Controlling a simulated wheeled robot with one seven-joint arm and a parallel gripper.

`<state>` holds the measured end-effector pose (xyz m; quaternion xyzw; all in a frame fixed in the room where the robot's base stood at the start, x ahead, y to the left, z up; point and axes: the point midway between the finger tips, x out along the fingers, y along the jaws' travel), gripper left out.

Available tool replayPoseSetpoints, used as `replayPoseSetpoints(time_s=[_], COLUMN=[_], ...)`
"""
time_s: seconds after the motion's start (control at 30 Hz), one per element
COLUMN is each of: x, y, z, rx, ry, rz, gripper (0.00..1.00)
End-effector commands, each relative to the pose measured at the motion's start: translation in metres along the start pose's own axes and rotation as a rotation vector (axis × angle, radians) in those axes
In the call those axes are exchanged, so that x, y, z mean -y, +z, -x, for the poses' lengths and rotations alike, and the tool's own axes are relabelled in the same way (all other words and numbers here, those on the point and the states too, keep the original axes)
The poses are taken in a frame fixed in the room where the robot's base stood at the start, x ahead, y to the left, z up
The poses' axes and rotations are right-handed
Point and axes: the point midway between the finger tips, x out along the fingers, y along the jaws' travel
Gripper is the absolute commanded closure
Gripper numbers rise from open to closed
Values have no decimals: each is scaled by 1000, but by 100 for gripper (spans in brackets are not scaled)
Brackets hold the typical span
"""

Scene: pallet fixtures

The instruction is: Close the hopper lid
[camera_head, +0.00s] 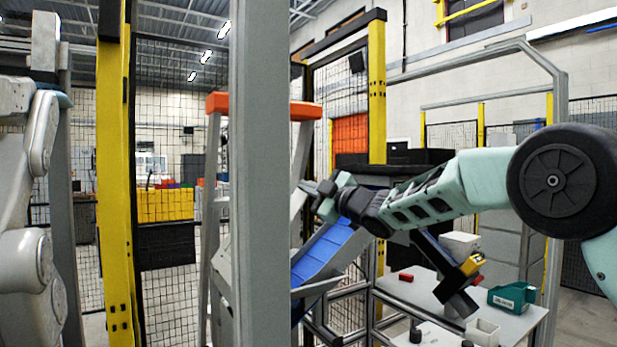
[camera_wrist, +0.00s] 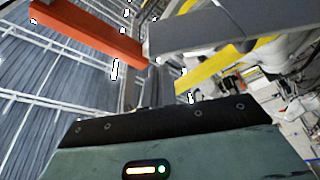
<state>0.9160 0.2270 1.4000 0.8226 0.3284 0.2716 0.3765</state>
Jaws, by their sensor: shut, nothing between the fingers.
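I cannot pick out a hopper lid with certainty in either view. A blue ribbed chute or conveyor (camera_head: 325,252) slopes below my gripper, and a dark box-like body (camera_head: 428,157) stands behind my arm; I cannot tell if either belongs to the hopper. My mint-green arm reaches in from the right, and my gripper (camera_head: 309,188) points left, near the grey post and above the chute. It is shut and empty. In the wrist view only the hand's dark edge and green housing show clearly; the fingertips are not clear there.
A thick grey post (camera_head: 261,120) stands just left of my gripper. An orange-topped ladder (camera_head: 262,104) is behind it; its orange top also shows in the wrist view (camera_wrist: 85,32). A table (camera_head: 395,284) at lower right holds a green bin (camera_head: 513,297). Yellow-posted mesh fencing (camera_head: 376,90) surrounds the area.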

Motion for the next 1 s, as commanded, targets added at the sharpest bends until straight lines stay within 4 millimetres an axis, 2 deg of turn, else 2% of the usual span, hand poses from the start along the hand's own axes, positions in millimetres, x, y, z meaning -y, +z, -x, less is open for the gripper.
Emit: replayPoseSetpoints(time_s=[0.17,0.67,0.87,1.0], x=[1,2,4,9], y=[10,16,40,68], z=[4,6,14,24], rx=[-1,-2,1,2], ry=[-2,3,27,57], rz=[-2,-13,-79,-167], gripper=[100,100,100,100])
